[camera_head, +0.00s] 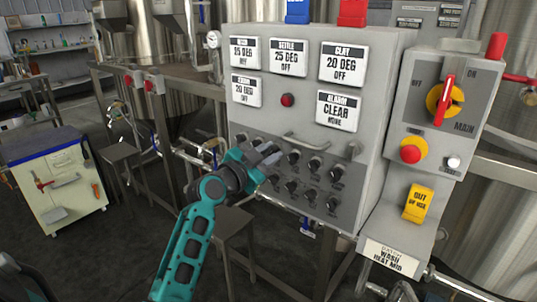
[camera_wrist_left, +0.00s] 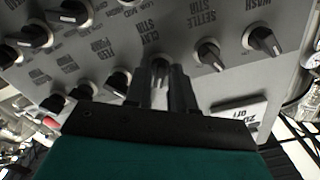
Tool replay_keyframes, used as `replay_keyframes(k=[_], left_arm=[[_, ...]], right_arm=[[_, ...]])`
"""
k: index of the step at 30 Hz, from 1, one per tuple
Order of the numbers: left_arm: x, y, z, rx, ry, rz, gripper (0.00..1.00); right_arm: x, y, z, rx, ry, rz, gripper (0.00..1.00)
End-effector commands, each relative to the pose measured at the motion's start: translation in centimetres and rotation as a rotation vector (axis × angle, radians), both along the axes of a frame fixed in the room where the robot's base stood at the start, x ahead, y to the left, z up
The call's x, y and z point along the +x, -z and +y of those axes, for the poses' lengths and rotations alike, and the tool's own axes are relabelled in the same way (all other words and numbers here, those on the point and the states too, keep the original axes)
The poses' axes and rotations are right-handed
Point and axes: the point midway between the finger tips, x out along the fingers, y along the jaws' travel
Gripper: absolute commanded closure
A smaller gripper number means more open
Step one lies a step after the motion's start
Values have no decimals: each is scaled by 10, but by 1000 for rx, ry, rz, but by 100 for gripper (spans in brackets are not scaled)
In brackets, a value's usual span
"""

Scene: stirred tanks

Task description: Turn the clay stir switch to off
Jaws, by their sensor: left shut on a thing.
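The grey control panel (camera_head: 310,205) carries rows of black knobs in the head view. My left gripper (camera_head: 268,155) reaches its upper left part. In the left wrist view the gripper (camera_wrist_left: 161,88) is shut on a knob, the clay stir switch (camera_wrist_left: 160,66), with one finger on each side. The label beside this knob appears to read clay stir. The fingers hide much of the knob, so its pointing direction is unclear. The clay display (camera_head: 343,63) reads 20 DEG, OFF. My right gripper is not in view.
The settle stir knob (camera_wrist_left: 210,53) and wash knob (camera_wrist_left: 262,40) sit close to the right of the gripper in the wrist view. A metal handle (camera_head: 305,140) juts out above the knobs. A red and yellow main switch (camera_head: 445,100) is at right.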

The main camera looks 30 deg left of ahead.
Motion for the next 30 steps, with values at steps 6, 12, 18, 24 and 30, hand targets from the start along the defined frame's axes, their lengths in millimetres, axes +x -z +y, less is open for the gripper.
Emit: replay_keyframes(k=[6, 12, 18, 24, 30], left_arm=[[0, 0, 0, -1, 1, 1, 100], [0, 0, 0, -26, 0, 3, 100], [0, -1, 0, -117, 2, 12, 100], [0, -1, 0, -276, 2, 25, 100], [0, -1, 0, -467, 1, 41, 100]], right_arm=[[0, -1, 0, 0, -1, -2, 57], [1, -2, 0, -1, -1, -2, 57], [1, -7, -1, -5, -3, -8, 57], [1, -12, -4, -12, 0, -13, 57], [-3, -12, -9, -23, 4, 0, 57]])
